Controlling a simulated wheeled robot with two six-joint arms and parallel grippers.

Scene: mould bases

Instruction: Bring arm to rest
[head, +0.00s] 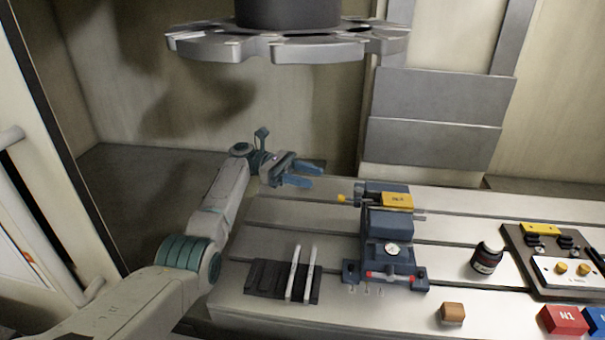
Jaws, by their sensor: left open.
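My left arm comes in from the lower left and reaches over the left back of the slotted metal table. My left gripper (308,175) has blue-grey fingers, is open and empty, and points to the right. It is above the table's back left edge, to the left of the blue vise and apart from it. My right arm and gripper are not in view.
A slotted table (300,226) carries a blue vise (388,225), a black rack (268,277) with two light rods, a dark bottle (487,258), a brown block (453,312), a red block (563,320) and a dark fixture plate (521,262). A grey tool carousel (290,46) hangs above.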

